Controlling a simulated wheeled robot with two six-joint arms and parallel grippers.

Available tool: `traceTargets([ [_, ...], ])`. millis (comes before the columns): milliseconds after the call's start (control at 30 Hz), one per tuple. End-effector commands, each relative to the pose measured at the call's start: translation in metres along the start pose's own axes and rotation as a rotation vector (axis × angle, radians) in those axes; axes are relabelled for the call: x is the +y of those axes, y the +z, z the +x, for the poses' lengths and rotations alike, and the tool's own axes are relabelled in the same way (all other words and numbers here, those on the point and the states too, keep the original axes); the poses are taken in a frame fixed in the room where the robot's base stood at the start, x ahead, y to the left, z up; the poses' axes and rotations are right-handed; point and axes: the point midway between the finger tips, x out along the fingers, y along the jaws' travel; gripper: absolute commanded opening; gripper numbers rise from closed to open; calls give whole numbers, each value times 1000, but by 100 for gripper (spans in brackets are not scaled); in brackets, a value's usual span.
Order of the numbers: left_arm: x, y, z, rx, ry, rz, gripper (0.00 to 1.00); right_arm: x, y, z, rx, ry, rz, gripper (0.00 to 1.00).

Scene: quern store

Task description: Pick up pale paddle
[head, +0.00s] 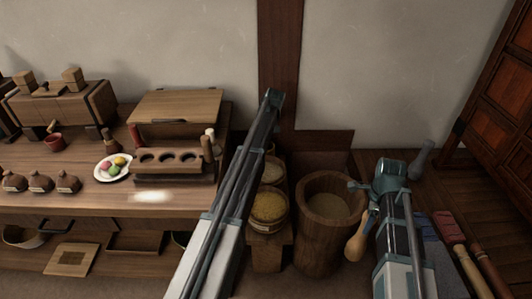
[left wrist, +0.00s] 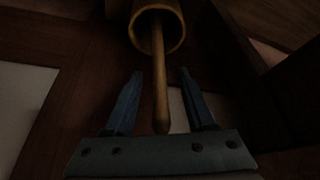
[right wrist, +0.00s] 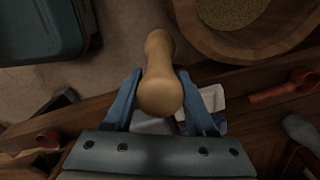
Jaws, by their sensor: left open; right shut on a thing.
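The pale paddle (head: 356,243) is a light wooden piece with a rounded, wider lower end, hanging beside the wooden tub at the right. My left gripper (left wrist: 158,85) is open. In the left wrist view a thin wooden rod under a round wooden cup-like piece (left wrist: 160,30) shows between or beyond its fingers; I cannot tell how far off it is.
The wooden tub (head: 328,208) of grain stands left of the paddle, with grain containers (head: 268,208) beside it. A wooden bench (head: 75,203) at left bears a plate (head: 102,170), jars and a holed rack (head: 160,165). Red-ended tools (head: 449,226) lie at right.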

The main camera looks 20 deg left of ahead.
Motion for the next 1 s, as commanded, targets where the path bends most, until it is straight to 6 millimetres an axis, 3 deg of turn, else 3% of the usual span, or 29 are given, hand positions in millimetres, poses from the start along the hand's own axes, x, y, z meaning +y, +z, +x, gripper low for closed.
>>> traceTargets([
  [233,0,-1,0,0,0,0,53,0,0,0,0,0,0,0],
  [533,0,0,0,0,0,0,0,0,0,0,0,0,0,0],
  [1000,0,-1,0,0,0,0,0,0,0,-1,0,0,0,0],
])
